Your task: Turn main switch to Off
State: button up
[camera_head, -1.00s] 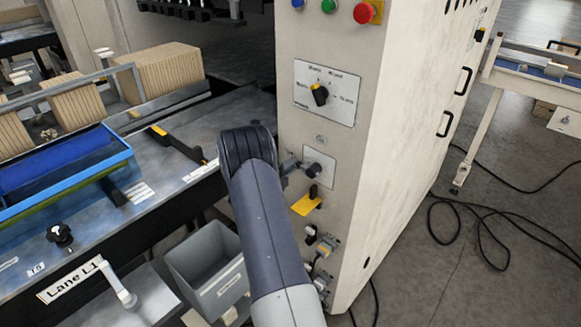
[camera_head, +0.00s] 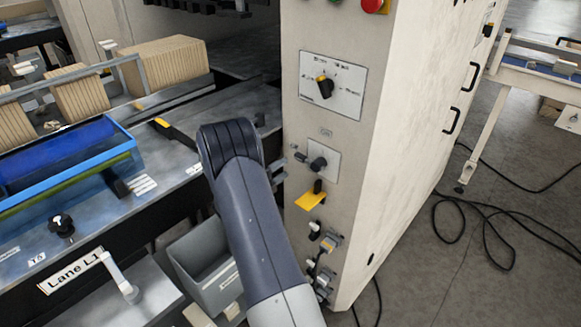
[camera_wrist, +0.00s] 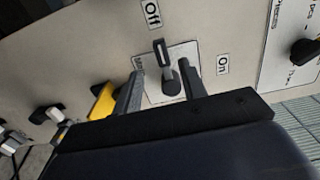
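The main switch (camera_head: 318,163) is a dark knob with a lever on a small light plate on the machine's cream front. In the wrist view the lever (camera_wrist: 162,55) points up toward the "Off" label (camera_wrist: 151,12). The "On" label (camera_wrist: 223,65) is to the right of the plate. My gripper (camera_wrist: 162,92) is open and empty. Its two fingers are apart, with the switch visible between and beyond them. In the head view my gripper (camera_head: 277,172) is left of the plate, largely hidden behind my wrist, and looks apart from the switch.
A selector panel (camera_head: 345,105) sits above the switch, and a yellow tab (camera_head: 310,200) is below it. Small connectors (camera_head: 325,245) are lower down. A grey bin (camera_head: 205,265) and the lane table with a blue tray (camera_head: 70,165) are to the left.

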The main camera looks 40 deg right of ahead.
aim_at(298, 156)
jog(key=a, duration=0.4)
jog(key=shift+s, duration=0.15)
jog(key=d, duration=0.3)
jog(key=d+p, duration=0.1)
jog(key=d, duration=0.3)
jog(key=d+p, duration=0.1)
jog(key=d, duration=0.3)
jog(key=shift+w, duration=0.4)
jog(key=shift+a, duration=0.1)
jog(key=a+b, duration=0.3)
jog(key=a, duration=0.8)
jog(key=d+p, duration=0.3)
jog(key=d, duration=0.8)
jog(key=shift+d+r, duration=0.1)
jog(key=shift+d, duration=0.15)
jog(key=shift+a+r+m, duration=0.2)
jog(key=shift+r+m, duration=0.2)
jog(key=shift+m, duration=0.5)
